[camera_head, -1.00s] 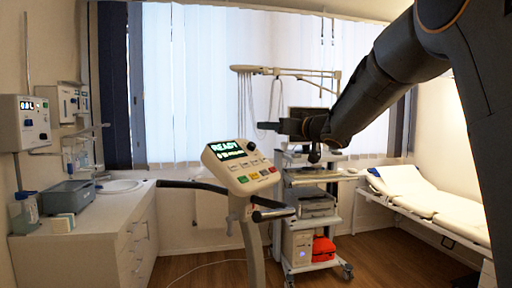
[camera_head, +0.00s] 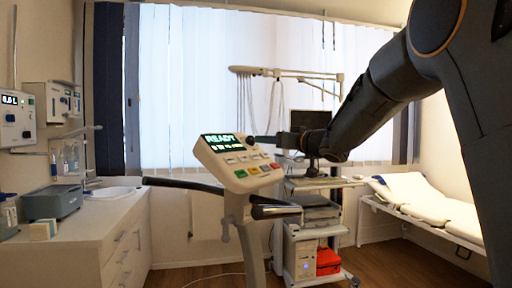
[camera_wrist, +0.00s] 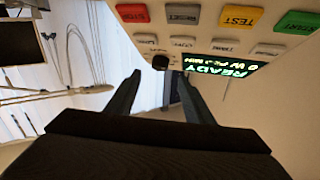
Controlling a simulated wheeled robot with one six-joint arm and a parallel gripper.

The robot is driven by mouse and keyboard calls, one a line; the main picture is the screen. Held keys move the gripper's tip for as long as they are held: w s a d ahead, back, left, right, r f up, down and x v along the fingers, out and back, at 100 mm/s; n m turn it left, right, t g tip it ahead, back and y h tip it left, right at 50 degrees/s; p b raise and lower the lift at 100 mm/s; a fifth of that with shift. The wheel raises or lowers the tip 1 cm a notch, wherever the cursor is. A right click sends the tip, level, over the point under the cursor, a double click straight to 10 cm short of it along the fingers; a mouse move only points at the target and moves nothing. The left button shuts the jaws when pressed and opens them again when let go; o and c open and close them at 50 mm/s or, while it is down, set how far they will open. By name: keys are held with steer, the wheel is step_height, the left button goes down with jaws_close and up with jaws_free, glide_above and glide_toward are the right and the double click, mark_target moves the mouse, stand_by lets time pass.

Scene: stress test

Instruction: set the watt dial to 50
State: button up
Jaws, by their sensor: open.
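The ergometer console (camera_head: 238,172) is a cream panel on a post, tilted, with a green-lit display (camera_head: 221,143) reading READY. The second line seems to start with 0 W; the rest is too small to read. The dial is a small black knob (camera_head: 250,140) at the console's upper right; it also shows in the wrist view (camera_wrist: 160,62). My gripper (camera_head: 262,139) reaches in from the right beside the knob. In the wrist view my gripper (camera_wrist: 158,76) is open, its two fingers apart, with the knob just beyond and between the tips. I cannot tell whether they touch it.
Coloured buttons (camera_wrist: 240,17) and grey buttons line the console near the knob. Black handlebars (camera_head: 185,184) stick out below it. An equipment cart (camera_head: 310,222) stands behind my gripper, a couch (camera_head: 425,205) at right, and a counter (camera_head: 90,225) at left.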

mark_target(252, 139)
steer(key=p+x, duration=0.1)
steer(key=x, duration=0.6)
steer(key=shift+w+a+p, duration=0.2)
steer(key=shift+a+p, duration=0.05)
steer(key=shift+p, duration=0.15)
steer(key=c, duration=1)
steer(key=shift+c, duration=0.2)
steer(key=shift+r+m, duration=0.15)
steer(key=shift+m, duration=0.15)
